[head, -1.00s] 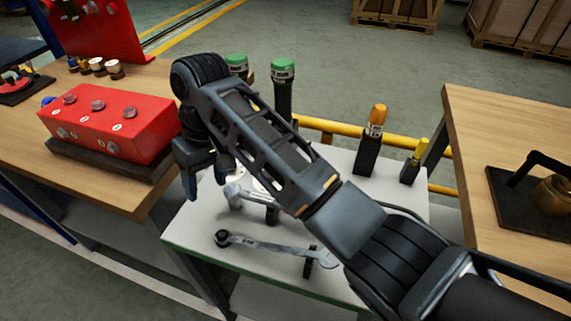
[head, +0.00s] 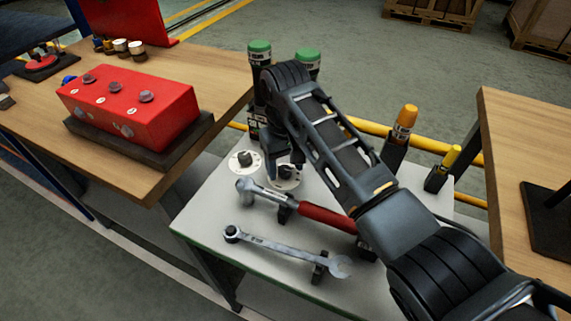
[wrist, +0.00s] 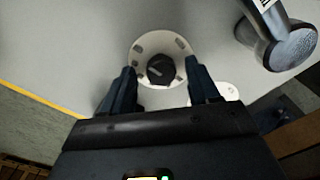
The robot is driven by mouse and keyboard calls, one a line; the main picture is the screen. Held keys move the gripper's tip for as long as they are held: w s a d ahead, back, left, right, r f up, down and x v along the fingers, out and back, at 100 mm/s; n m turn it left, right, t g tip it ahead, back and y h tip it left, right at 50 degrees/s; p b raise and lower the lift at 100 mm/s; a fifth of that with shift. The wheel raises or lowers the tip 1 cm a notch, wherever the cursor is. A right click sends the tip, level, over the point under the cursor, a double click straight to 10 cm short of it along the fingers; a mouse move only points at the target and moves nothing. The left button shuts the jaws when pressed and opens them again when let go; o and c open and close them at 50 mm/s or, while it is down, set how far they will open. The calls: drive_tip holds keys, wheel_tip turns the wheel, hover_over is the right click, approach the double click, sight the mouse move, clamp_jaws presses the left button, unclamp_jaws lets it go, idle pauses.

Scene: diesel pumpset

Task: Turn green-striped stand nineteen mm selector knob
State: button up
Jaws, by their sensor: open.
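Two dark selector knobs stand on round pale plates on the white-topped stand (head: 212,235): a left knob (head: 245,158) and a right knob (head: 287,172), the latter partly hidden by my gripper. My gripper (head: 284,160) is open and points down above the right knob. In the wrist view a dark knob (wrist: 160,69) on its pale plate shows between the spread fingers of my gripper (wrist: 161,76), with a gap on both sides. Another pale plate (wrist: 228,91) is partly hidden by the right finger. I cannot make out a green stripe or size marking on either knob.
A red-handled hammer (head: 313,214) and a spanner (head: 285,247) lie on rests in front of the knobs. Green-capped posts (head: 260,60) rise behind, partly hidden by my arm. Orange-topped (head: 404,120) and yellow-topped (head: 447,165) posts stand right. A red box (head: 130,108) is on the left bench.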

drive_tip(key=shift+f, duration=0.25)
drive_tip(key=c, duration=1)
